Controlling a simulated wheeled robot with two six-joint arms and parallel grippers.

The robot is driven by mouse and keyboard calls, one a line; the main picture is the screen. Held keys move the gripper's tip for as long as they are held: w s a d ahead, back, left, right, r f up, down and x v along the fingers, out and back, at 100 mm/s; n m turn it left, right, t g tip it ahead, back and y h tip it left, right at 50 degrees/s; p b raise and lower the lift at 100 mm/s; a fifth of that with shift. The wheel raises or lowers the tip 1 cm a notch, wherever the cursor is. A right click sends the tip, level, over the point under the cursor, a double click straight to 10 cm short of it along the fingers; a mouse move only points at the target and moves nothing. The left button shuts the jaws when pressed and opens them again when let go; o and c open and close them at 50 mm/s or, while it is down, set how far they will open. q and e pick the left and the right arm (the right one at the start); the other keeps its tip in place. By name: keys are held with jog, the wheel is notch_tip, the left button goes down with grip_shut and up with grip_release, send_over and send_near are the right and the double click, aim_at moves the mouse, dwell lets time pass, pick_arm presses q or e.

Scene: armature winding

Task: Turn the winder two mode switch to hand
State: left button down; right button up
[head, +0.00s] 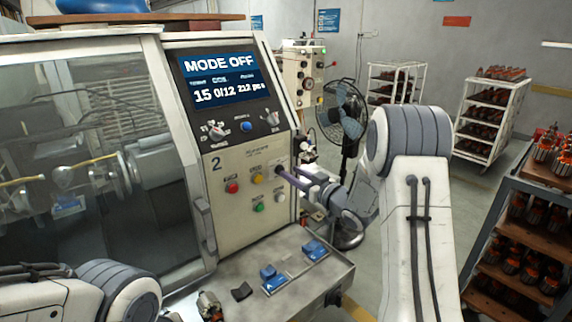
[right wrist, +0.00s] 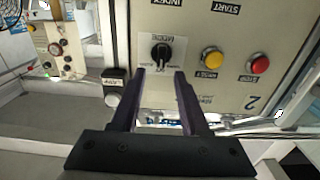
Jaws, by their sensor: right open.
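The winder two control panel (head: 245,160), marked "2", stands in the middle of the head view. Its screen (head: 222,80) reads MODE OFF. A black rotary switch (right wrist: 161,52) on a pale label plate shows in the right wrist view, where the panel appears upside down. The label's small words are hard to read. My right gripper (right wrist: 160,74) is open, its two dark fingers pointing at the switch, one tip toward each side and seemingly short of the knob. In the head view the right gripper (head: 287,172) is at the panel's right edge and hides the switch. My left gripper is out of view.
Yellow (head: 257,179), red (head: 232,187), green (head: 258,207) and white (head: 280,196) buttons sit close to the right gripper. A ledge with blue blocks (head: 315,249) lies below. A fan (head: 342,110) and part racks (head: 490,115) stand to the right.

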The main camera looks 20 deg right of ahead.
aim_at(284, 168)
jog(key=shift+p+x, duration=0.55)
jog(key=shift+x, duration=1.35)
grip_shut()
